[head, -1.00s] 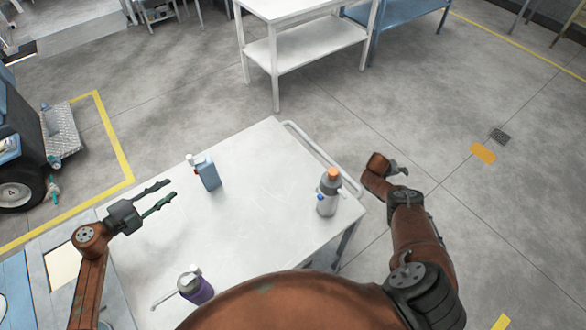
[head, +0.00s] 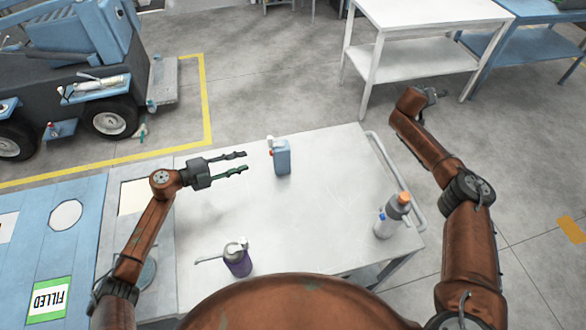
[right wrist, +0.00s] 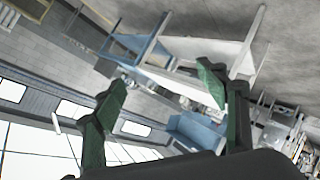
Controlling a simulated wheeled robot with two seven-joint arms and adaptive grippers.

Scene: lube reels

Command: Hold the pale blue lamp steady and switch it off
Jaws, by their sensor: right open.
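A pale blue, box-like body with a white top and a small red part (head: 282,158) stands upright near the far edge of the white table. It is the only pale blue thing on the table, and I take it as the lamp; whether it is lit I cannot tell. My left gripper (head: 244,162) is open and empty, its fingertips pointing at the lamp from the left, a short gap away. My right gripper (head: 432,93) is raised beyond the table's right side, away from the lamp. In the right wrist view its fingers (right wrist: 160,88) are apart with nothing between them.
A grey bottle with an orange cap (head: 392,217) stands at the table's right. A purple can with a long spout (head: 238,262) stands at the front. The table middle (head: 320,215) is clear. A rail (head: 395,180) runs along the right edge. A white workbench (head: 430,15) stands behind.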

